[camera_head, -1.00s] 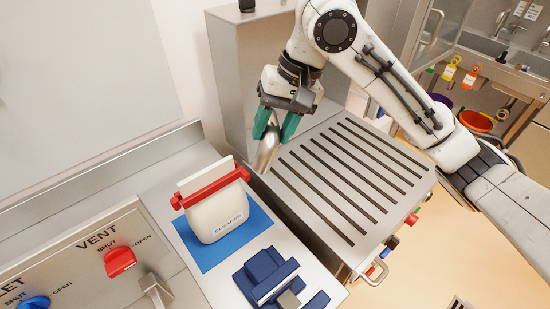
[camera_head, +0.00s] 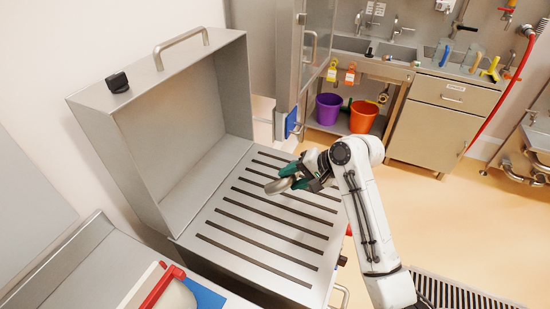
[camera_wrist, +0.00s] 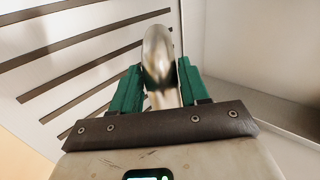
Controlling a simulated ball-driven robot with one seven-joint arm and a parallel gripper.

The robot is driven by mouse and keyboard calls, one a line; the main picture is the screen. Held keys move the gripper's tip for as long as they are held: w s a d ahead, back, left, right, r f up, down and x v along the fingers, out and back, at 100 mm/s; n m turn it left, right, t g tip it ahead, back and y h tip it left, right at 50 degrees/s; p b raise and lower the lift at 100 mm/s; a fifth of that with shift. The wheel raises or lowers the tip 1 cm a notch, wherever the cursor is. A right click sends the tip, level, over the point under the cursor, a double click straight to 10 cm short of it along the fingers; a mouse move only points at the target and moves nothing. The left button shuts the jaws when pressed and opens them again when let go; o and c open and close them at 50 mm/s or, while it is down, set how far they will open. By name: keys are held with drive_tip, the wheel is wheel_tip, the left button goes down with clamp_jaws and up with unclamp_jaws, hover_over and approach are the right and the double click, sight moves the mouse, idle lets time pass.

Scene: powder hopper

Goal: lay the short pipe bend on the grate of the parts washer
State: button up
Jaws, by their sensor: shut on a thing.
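The short pipe bend (camera_head: 280,185) is a curved, shiny metal piece. My gripper (camera_head: 294,178) has green fingers and is shut on it, holding it over the slotted grate (camera_head: 265,227) of the parts washer, towards its far half. The wrist view shows the bend (camera_wrist: 157,58) between the two green fingers (camera_wrist: 160,85). The grate shows beyond it at the left of that view. The washer's lid (camera_head: 180,135) stands open at the left of the grate. I cannot tell how high the bend is above the grate.
A purple bucket (camera_head: 328,108) and an orange bucket (camera_head: 362,117) sit under the sink at the back. Most of the grate is bare.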

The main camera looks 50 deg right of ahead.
drive_tip(key=shift+s+d+f, duration=0.3)
drive_tip(key=shift+f, duration=0.25)
drive_tip(key=shift+s+d+f, duration=0.25)
drive_tip(key=shift+s+f, duration=0.05)
drive_tip(key=shift+f, duration=0.2)
wheel_tip(320, 180, down, 7)
drive_tip(key=b, duration=0.8)
drive_tip(key=shift+f+b, duration=0.1)
drive_tip(key=shift+b, duration=0.3)
drive_tip(key=o, duration=1.2)
drive_tip(key=shift+o, duration=0.2)
drive_tip(key=v, duration=1)
drive_tip(key=shift+s+r, duration=0.25)
drive_tip(key=shift+s, duration=0.1)
drive_tip(key=shift+a, duration=0.1)
